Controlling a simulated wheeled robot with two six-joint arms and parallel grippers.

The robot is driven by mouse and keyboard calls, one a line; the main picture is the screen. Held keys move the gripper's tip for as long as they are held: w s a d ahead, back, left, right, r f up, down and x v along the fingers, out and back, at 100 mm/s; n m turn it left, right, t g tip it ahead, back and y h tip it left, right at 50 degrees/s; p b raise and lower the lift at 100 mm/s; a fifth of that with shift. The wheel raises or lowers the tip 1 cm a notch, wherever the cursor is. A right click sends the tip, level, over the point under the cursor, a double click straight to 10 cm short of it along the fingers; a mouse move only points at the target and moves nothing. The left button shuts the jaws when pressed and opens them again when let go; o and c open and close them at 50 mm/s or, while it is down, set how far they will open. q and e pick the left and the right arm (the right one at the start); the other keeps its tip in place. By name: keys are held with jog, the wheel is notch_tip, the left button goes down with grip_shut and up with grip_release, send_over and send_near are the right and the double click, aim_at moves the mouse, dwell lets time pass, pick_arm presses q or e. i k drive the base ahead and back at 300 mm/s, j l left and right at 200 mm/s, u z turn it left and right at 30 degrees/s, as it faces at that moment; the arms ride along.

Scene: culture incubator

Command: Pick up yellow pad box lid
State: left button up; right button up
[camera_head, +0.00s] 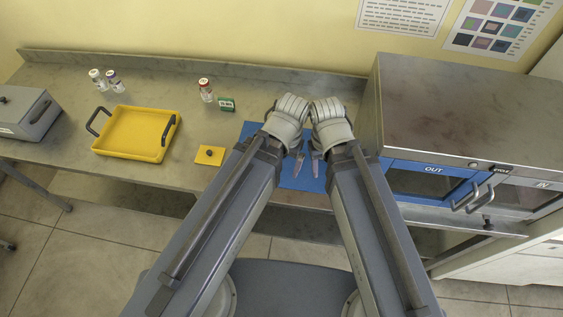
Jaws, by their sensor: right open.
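My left gripper (298,172) and my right gripper (317,163) are close together over the blue mat (302,184), well to the right of the lid. The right gripper is open and nothing shows in it. The left one's fingers are small and partly hidden by its wrist, so its opening is unclear. Neither touches the lid.
Two small vials (97,80) (115,82) stand at the back left. A grey case (30,115) is at far left. The incubator (465,110) fills the right.

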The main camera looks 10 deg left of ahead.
aim_at(206, 155)
jog(key=i+j+u, duration=0.25)
jog(key=u, duration=0.8)
jog(key=z, duration=0.6)
jog(key=k+j+z, duration=0.1)
jog(key=j+z, duration=0.15)
jog(key=k+j+z, duration=0.2)
jog(key=j, duration=0.25)
jog(key=i, duration=0.05)
